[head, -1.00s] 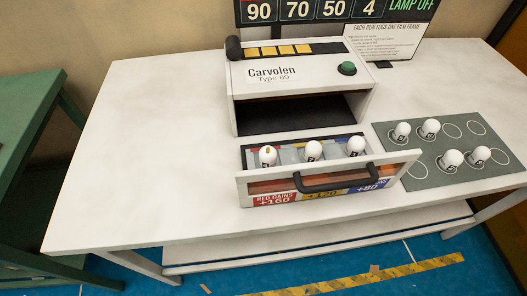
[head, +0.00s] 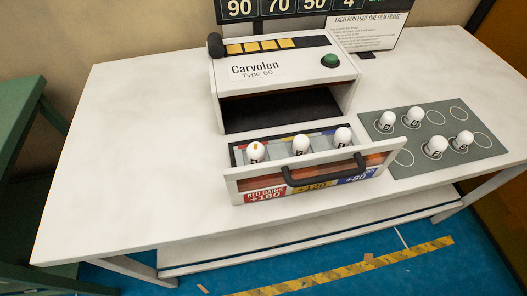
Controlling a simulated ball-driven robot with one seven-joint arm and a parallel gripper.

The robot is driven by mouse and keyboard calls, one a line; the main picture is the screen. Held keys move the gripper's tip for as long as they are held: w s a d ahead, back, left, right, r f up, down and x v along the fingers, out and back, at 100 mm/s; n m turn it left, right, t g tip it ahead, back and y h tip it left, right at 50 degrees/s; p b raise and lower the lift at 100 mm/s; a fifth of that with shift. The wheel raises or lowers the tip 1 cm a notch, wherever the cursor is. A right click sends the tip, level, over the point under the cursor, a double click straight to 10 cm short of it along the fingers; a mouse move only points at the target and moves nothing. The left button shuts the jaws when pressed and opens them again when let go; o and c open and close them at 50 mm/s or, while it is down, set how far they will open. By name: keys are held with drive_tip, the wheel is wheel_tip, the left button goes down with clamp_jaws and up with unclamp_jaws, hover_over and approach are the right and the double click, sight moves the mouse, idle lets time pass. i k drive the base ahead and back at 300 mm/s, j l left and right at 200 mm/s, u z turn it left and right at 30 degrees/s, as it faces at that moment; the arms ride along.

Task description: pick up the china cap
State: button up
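Several small white rounded caps with dark markings show in the head view, and I cannot tell which is the china cap. Three stand in the open drawer (head: 232,186): a left cap (head: 255,151) with an orange mark on top, a middle cap (head: 300,145) and a right cap (head: 343,136). Others stand on the grey mat (head: 405,171): a back left cap (head: 386,121), a back right cap (head: 413,117), a front left cap (head: 435,147) and a front right cap (head: 461,141). My gripper is not in view.
The drawer has a black handle (head: 325,173) and coloured labels. Behind it stands the white Carvolen machine (head: 285,75) with a green button (head: 330,60). The white table (head: 130,150) is clear on the left. A green table (head: 30,170) stands at far left.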

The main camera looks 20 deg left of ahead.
sight(256, 152)
drive_tip(key=k+j, duration=0.15)
drive_tip(key=j, duration=0.2)
drive_tip(key=k+j, duration=0.2)
drive_tip(key=j, duration=0.15)
drive_tip(key=k+j+u, duration=0.1)
drive_tip(key=j, duration=0.25)
drive_tip(key=k+j, duration=0.2)
drive_tip(key=j, duration=0.2)
